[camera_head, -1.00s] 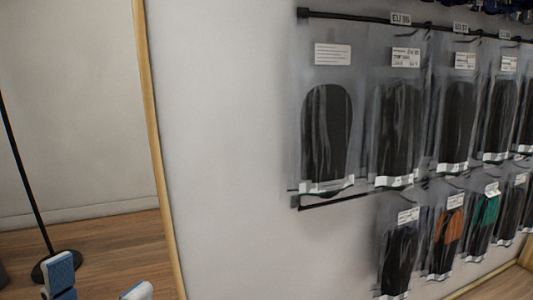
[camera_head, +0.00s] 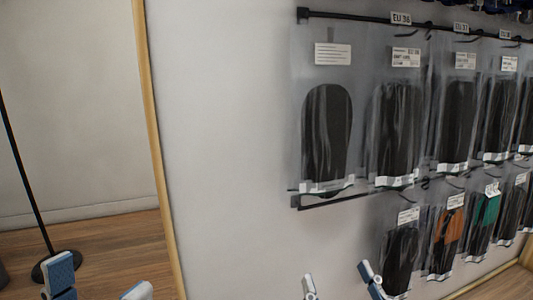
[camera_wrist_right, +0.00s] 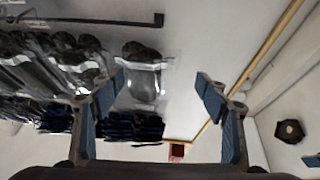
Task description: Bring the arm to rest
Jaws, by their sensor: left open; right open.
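My left gripper (camera_head: 98,282) shows at the bottom left edge of the head view. Its two blue-and-white fingertips are apart, with only floor visible between them. My right gripper (camera_head: 338,282) shows at the bottom of the head view, in front of the wall and left of the lower row of hanging bags. Its fingertips are apart. In the right wrist view the right gripper (camera_wrist_right: 158,92) is open, with its blue-padded fingers wide apart. A clear bag shows between and beyond the fingers. The rest of both arms is out of view.
Clear bags with dark insoles (camera_head: 326,135) hang from a black upper rail (camera_head: 360,17) on the right wall. A lower row holds an orange one (camera_head: 449,232) and a green one (camera_head: 484,215). A black stand (camera_head: 28,185) is at left. The wall between is bare.

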